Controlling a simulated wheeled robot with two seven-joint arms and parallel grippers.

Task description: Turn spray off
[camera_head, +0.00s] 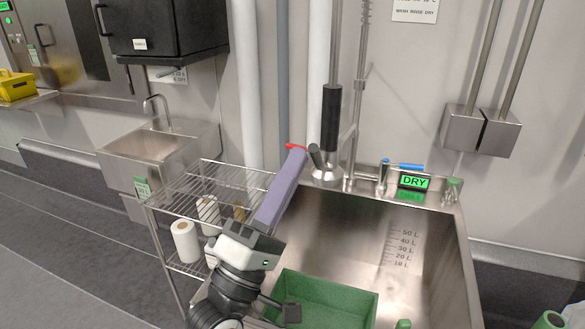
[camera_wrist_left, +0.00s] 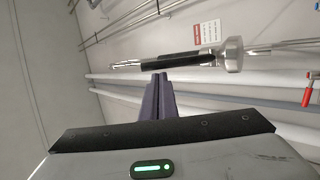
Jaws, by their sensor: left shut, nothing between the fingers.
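My left gripper (camera_head: 294,156), with long purple fingers, is shut and empty, raised over the left rim of the steel sink (camera_head: 345,235). Its tips show near a red handle (camera_head: 295,147); I cannot tell whether they touch. A short dark lever (camera_head: 315,156) stands just right of the tips. The spray has a black grip (camera_head: 331,118) hanging upright above a round metal base (camera_head: 327,178). In the left wrist view the shut fingers (camera_wrist_left: 159,92) point towards the black grip (camera_wrist_left: 172,58), which appears sideways; a red handle (camera_wrist_left: 308,92) is at the right edge. Water is not visible.
A green tub (camera_head: 335,300) sits in the sink. A blue handle (camera_head: 411,167) and a DRY display (camera_head: 414,182) are at the back rim. A wire shelf (camera_head: 200,180) with paper rolls stands left, before a small sink (camera_head: 150,148). White pipes (camera_head: 246,90) run up the wall.

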